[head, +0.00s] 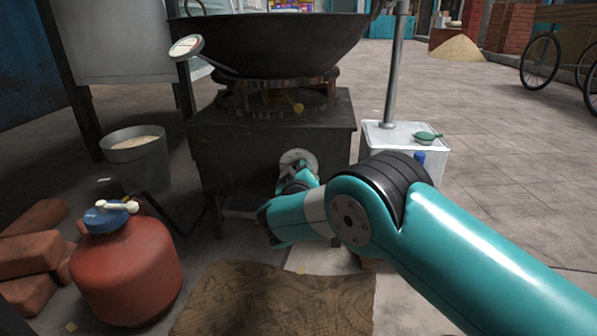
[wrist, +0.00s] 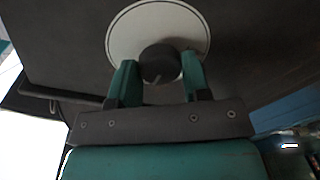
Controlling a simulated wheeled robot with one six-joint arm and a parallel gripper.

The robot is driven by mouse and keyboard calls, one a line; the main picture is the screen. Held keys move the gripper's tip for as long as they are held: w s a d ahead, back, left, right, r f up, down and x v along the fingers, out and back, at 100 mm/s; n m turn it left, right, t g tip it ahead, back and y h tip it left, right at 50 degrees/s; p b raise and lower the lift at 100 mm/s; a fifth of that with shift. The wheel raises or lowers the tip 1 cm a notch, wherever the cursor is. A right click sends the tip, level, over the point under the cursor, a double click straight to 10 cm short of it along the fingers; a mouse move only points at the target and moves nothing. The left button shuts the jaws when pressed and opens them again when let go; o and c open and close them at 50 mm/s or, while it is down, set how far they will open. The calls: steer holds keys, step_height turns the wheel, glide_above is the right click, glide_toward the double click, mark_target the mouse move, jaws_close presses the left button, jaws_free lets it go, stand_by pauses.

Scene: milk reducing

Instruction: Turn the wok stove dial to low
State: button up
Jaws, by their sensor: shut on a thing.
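The wok stove (head: 325,137) is a dark box with a burner on top and a large black wok (head: 270,42) over it. A round pale dial plate (head: 299,157) is on its front face. In the wrist view the black dial knob (wrist: 160,64) sits in the middle of the pale plate (wrist: 190,25), with a faint light mark low on it. My gripper (wrist: 158,80) has its two teal fingers on either side of the knob, shut on it. In the head view my gripper (head: 298,180) is at the stove front and my arm hides the knob.
A red gas cylinder (head: 127,268) with a blue top and a metal bucket (head: 134,157) stand to the left. Bricks (head: 28,255) are stacked at the far left. A white box (head: 375,143) with a pole stands right of the stove. Cardboard (head: 255,305) lies in front.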

steer(key=shift+d+r+p, duration=0.1)
steer(key=shift+r+p, duration=0.05)
steer(key=shift+p, duration=0.15)
steer(key=n+p, duration=0.6)
steer(key=n, duration=0.1)
steer(key=shift+w+r+g+h, duration=0.1)
steer(key=shift+g+h, duration=0.2)
steer(key=shift+d+n, duration=0.1)
steer(key=shift+n, duration=0.3)
steer(key=o, duration=0.9)
steer(key=shift+a, duration=0.2)
